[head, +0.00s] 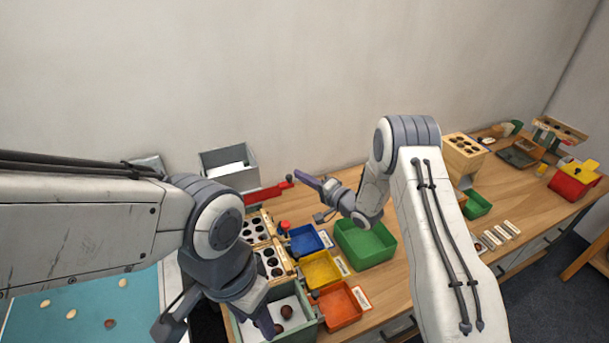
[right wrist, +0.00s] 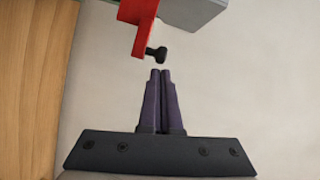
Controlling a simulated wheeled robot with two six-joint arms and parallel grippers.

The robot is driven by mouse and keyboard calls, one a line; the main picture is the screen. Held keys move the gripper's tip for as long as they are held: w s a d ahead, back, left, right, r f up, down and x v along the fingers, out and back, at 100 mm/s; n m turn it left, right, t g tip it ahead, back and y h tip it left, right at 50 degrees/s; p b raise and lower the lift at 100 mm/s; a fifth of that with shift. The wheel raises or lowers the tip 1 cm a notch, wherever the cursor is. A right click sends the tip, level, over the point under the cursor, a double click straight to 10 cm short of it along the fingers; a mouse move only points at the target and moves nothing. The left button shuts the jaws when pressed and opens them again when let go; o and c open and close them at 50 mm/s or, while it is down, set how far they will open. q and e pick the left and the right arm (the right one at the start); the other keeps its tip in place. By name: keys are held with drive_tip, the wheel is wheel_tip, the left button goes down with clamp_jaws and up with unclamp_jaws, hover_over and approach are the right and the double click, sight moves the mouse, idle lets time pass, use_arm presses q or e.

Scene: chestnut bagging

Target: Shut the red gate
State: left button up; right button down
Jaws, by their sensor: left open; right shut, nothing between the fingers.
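The red gate (head: 265,193) shows in the head view as a red bar with a dark knob (head: 289,178) at its right end, in front of the grey bin. In the right wrist view the red gate (right wrist: 136,28) is at the top, its black knob (right wrist: 156,53) just beyond my fingertips. My right gripper (head: 298,176) is shut and empty, its tips close to the knob; a small gap shows in the wrist view (right wrist: 161,73). My left gripper (head: 216,330) is open at the bottom left, over the green-grey tray. My left arm may hide the gate's left end.
A grey bin (head: 245,179) stands by the wall. Blue (head: 318,247), yellow (head: 338,280), orange (head: 358,298) and green (head: 381,264) trays lie below my right arm. The green-grey tray (head: 305,322) holds dark chestnuts.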

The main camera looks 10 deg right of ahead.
sight(284, 182)
drive_tip(key=shift+s+a+b, duration=0.15)
drive_tip(key=shift+s+a, duration=0.15)
drive_tip(key=shift+a, duration=0.6)
drive_tip(key=shift+s+a+b, duration=0.15)
drive_tip(key=shift+s+a, duration=0.15)
drive_tip(key=shift+a, duration=0.6)
drive_tip(key=shift+s+a+b, duration=0.15)
drive_tip(key=shift+s+a, duration=0.15)
drive_tip(key=shift+a, duration=0.6)
